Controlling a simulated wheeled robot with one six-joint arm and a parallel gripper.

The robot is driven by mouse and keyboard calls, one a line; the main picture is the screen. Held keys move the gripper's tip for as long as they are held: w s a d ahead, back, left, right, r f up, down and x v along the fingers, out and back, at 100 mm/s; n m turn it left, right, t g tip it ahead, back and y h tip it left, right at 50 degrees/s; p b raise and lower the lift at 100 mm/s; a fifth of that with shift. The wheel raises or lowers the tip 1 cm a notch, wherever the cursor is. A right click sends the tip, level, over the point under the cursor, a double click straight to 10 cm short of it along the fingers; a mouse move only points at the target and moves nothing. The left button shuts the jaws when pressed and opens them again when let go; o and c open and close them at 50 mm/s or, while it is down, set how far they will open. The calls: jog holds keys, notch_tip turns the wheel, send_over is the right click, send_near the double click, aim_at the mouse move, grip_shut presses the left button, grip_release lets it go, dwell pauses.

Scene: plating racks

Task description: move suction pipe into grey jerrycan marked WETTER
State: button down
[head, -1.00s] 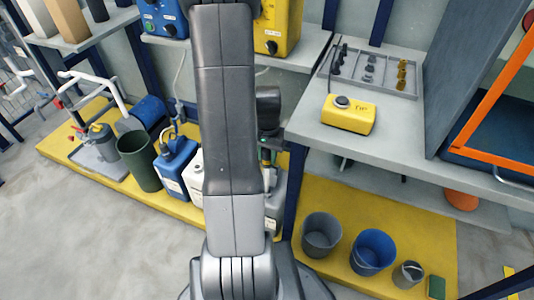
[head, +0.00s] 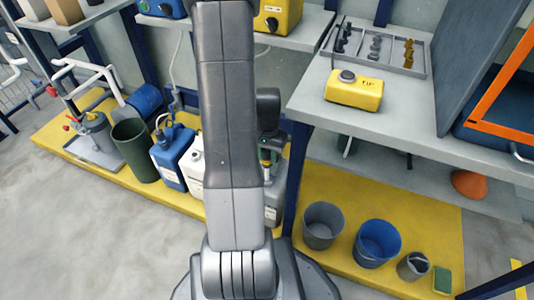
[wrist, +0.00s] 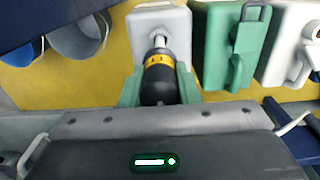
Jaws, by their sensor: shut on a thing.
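My gripper (wrist: 158,88) has green fingers and is shut on the suction pipe (wrist: 158,75), a dark pipe with a yellow band and a pale lower tube. The pipe also shows in the head view (head: 266,157), just right of my arm. A grey jerrycan (wrist: 144,18) lies straight beyond the pipe in the wrist view. The pale tube overlaps its top near the mouth; I cannot tell how deep it is inside. In the head view the grey jerrycan (head: 272,204) is partly hidden by my arm. Its label is too small to read.
A green jerrycan (wrist: 232,50) and a white one (wrist: 283,45) stand beside the grey one. A blue jerrycan (head: 172,160) stands farther left. A grey bucket (head: 323,226) and a blue bucket (head: 377,243) stand to the right, below a grey shelf edge (head: 400,142).

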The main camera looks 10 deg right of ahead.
aim_at(267, 170)
jog(key=shift+f+b, duration=2.05)
jog(key=shift+f, duration=0.9)
jog(key=shift+f+b, duration=0.9)
jog(key=shift+f, duration=0.3)
jog(key=c, duration=1)
grip_release()
notch_tip(267, 170, up, 14)
jog(key=p, duration=0.6)
jog(key=shift+f, duration=0.1)
jog(key=shift+f, duration=0.1)
notch_tip(267, 170, down, 14)
jog(key=b, duration=0.6)
jog(key=shift+r, duration=0.45)
